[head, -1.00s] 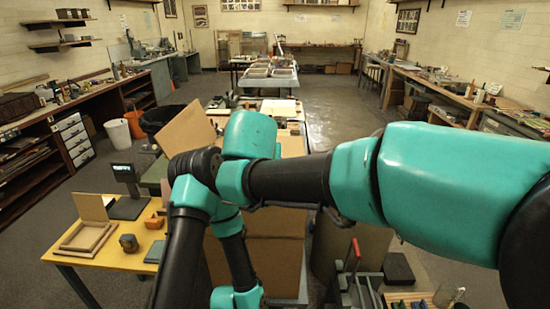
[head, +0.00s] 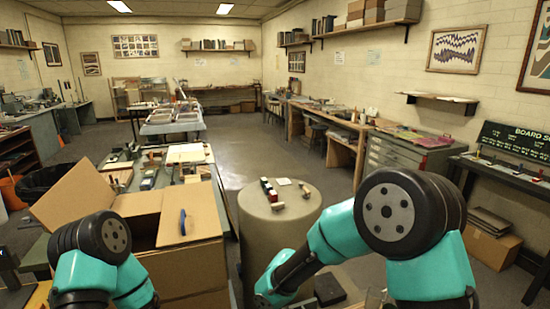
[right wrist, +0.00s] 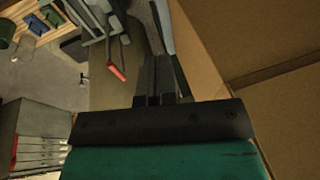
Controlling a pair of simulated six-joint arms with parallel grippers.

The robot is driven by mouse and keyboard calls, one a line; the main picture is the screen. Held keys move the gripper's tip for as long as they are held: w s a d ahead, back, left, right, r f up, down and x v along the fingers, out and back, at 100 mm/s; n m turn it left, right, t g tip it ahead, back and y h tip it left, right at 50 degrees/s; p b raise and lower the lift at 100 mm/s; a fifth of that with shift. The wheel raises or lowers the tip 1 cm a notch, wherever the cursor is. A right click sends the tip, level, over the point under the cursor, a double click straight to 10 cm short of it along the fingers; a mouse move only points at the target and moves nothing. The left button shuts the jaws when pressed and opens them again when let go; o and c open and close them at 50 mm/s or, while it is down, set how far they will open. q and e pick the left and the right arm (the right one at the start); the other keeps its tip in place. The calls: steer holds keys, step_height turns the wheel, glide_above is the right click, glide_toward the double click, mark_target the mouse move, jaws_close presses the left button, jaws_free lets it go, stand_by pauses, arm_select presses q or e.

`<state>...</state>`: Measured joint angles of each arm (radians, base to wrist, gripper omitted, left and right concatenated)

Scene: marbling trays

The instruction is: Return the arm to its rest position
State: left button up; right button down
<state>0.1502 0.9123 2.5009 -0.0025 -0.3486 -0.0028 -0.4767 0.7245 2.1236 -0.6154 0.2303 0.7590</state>
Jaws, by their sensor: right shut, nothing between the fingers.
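My right gripper (right wrist: 160,85) shows in the right wrist view. Its two dark fingers are together with nothing between them. Brown cardboard (right wrist: 270,50) is close on its right side, and I cannot tell whether they touch. My left arm is bent at the lower left in front of the open cardboard box (head: 185,265). Its gripper is not in view.
The grey round drum (head: 255,240) stands at the centre with small items on top. A long table with trays (head: 170,127) is farther back. A bench with a dark board (head: 515,140) is at the right. The wrist view shows a red-handled item (right wrist: 117,72). Open floor lies beyond the drum.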

steer(key=s+d+f+m, duration=0.2)
steer(key=s+d+f, duration=0.7)
steer(key=d, duration=0.3)
steer(key=s+d+f+m+g, duration=0.1)
steer(key=s+d+f+m, duration=0.2)
steer(key=s+d+f, duration=0.6)
steer(key=d+f, duration=0.2)
steer(key=d, duration=0.1)
steer(key=shift+s+d+f+y, duration=0.2)
steer(key=shift+s+d+y, duration=0.05)
steer(key=shift+s+y, duration=0.1)
